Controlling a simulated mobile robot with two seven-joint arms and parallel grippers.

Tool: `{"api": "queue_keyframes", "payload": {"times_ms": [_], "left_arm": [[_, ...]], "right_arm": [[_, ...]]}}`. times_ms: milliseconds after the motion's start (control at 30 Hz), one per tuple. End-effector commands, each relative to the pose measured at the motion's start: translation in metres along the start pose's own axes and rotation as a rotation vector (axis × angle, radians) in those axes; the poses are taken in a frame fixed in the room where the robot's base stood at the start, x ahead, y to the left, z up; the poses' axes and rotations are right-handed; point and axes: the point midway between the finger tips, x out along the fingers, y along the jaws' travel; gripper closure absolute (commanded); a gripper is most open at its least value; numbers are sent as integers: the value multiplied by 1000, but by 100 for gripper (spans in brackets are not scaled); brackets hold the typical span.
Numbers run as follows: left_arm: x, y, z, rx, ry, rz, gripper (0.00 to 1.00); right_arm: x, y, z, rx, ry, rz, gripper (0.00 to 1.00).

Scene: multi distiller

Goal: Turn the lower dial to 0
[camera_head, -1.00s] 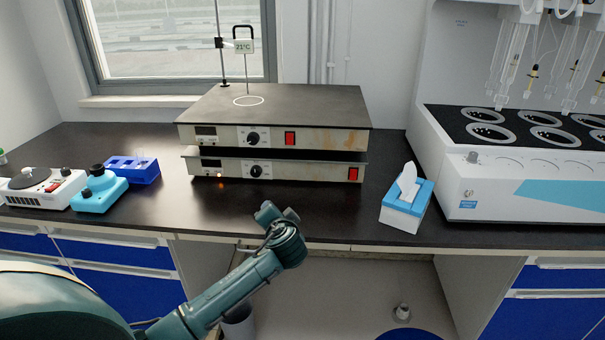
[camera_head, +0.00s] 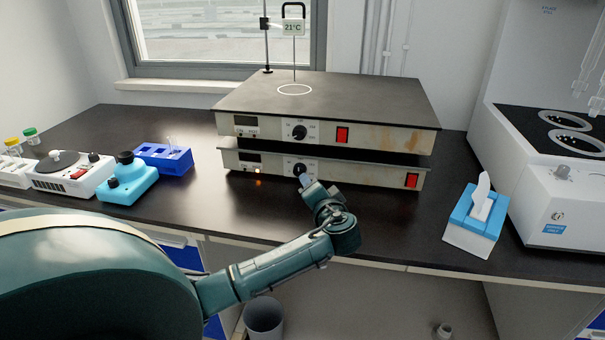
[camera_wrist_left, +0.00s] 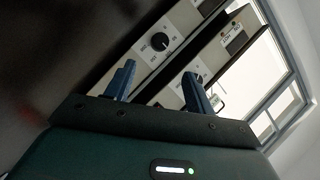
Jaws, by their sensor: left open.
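Two flat hotplates are stacked on the bench. The lower hotplate (camera_head: 360,176) has a round black lower dial (camera_head: 299,169) on its front panel, partly covered by my gripper. The lower dial shows clearly in the left wrist view (camera_wrist_left: 160,42); its exact setting is too small to read. The upper hotplate (camera_head: 385,138) has a similar upper dial (camera_head: 299,132). My left gripper (camera_head: 309,181) is just in front of the lower dial. In the left wrist view its two fingers (camera_wrist_left: 159,74) are apart and empty, with the dial beyond the tips. My right gripper is not in view.
A tissue box (camera_head: 474,235) stands right of the hotplates, near a large white apparatus (camera_head: 555,190). A blue rack (camera_head: 165,160), a light-blue device (camera_head: 128,182) and a white device (camera_head: 72,175) stand at left. The bench directly before the hotplates is clear.

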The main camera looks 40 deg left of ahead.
Motion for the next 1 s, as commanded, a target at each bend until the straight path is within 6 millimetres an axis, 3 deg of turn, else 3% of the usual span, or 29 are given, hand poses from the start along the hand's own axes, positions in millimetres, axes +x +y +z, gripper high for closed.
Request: {"api": "queue_keyframes", "payload": {"times_ms": [300, 500, 700, 1000], "left_arm": [[67, -1, 0, 1, -3, -2, 46], [100, 0, 0, 0, -2, 0, 46], [116, 0, 1, 0, -2, 1, 46], [118, 0, 0, 0, -1, 2, 46]], "right_arm": [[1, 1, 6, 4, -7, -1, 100], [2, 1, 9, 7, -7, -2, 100], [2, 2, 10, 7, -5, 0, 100], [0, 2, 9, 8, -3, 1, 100]]}}
